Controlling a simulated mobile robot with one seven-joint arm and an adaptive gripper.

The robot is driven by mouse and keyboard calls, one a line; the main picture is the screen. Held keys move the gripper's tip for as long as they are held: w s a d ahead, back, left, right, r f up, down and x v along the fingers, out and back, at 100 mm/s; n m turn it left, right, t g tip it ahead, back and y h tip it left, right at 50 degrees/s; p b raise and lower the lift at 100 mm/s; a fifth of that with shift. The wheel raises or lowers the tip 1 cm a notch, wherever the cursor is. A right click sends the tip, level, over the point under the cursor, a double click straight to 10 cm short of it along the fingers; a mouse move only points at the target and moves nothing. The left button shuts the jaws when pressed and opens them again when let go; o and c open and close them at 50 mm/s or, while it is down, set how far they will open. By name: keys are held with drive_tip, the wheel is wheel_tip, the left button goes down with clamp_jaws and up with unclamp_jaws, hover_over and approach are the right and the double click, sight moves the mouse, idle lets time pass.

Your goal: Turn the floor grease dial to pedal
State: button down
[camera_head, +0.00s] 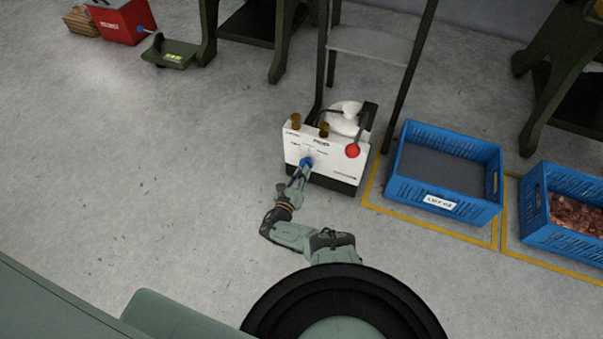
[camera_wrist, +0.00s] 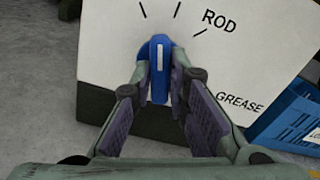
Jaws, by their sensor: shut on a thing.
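A white grease unit (camera_head: 335,147) with a dark base stands on the floor, with two brass-coloured caps, a white vessel and a red knob on it. Its blue dial (camera_head: 306,163) is on the front face. My gripper (camera_wrist: 159,75) is shut on the dial, one finger on each side. It also reaches the dial in the head view (camera_head: 303,170).
An empty-looking blue crate (camera_head: 402,190) stands right of the unit inside yellow floor lines. Another blue crate (camera_head: 562,243) with copper scrap is farther right. A green pedal (camera_head: 168,53) and a red box (camera_head: 122,22) are at the upper left. Floor to the left is clear.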

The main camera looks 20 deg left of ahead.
drive_tip(key=m, duration=0.4)
idle(0.4)
drive_tip(key=c, duration=1.6)
unclamp_jaws()
drive_tip(key=shift+o, duration=0.2)
drive_tip(key=s, duration=0.7)
drive_tip(key=shift+s+a, duration=0.15)
drive_tip(key=shift+s, duration=0.15)
